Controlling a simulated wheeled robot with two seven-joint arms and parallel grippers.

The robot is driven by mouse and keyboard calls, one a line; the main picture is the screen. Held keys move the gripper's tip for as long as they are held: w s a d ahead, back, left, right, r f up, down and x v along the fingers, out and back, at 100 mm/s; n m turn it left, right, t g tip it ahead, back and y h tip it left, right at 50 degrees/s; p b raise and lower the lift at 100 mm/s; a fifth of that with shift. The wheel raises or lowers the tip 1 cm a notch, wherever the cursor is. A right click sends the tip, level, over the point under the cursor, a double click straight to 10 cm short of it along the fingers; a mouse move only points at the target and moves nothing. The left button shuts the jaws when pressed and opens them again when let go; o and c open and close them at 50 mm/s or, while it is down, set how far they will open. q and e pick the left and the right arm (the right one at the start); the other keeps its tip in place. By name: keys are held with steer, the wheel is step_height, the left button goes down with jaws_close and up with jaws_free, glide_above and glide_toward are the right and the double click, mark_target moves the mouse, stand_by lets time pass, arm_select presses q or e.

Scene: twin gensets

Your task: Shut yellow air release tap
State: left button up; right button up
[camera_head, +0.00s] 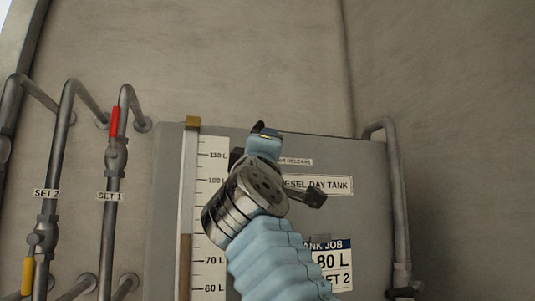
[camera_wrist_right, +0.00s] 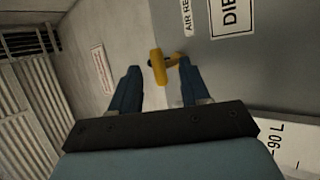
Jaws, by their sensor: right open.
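The yellow air release tap (camera_wrist_right: 158,67) shows in the right wrist view, at the edge of the grey tank, just beyond and between my right gripper's fingertips. A yellow lever and a short stub running to the right are visible. My right gripper (camera_wrist_right: 160,72) is open, with one blue finger on each side of the tap in the picture; I see no contact. In the head view my right gripper (camera_head: 263,142) is in front of the tank's upper part, by the partly covered air release label (camera_head: 294,161). It hides the tap there. My left gripper is out of view.
The day tank (camera_head: 365,215) has a level gauge (camera_head: 209,180) at its left. Pipes marked SET 1 and SET 2 stand further left, with a red lever (camera_head: 115,121) and another yellow lever (camera_head: 28,277). A pipe (camera_head: 396,190) runs down the tank's right side.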

steer(key=b+v, duration=0.8)
steer(key=v, duration=0.4)
steer(key=shift+s, duration=0.1)
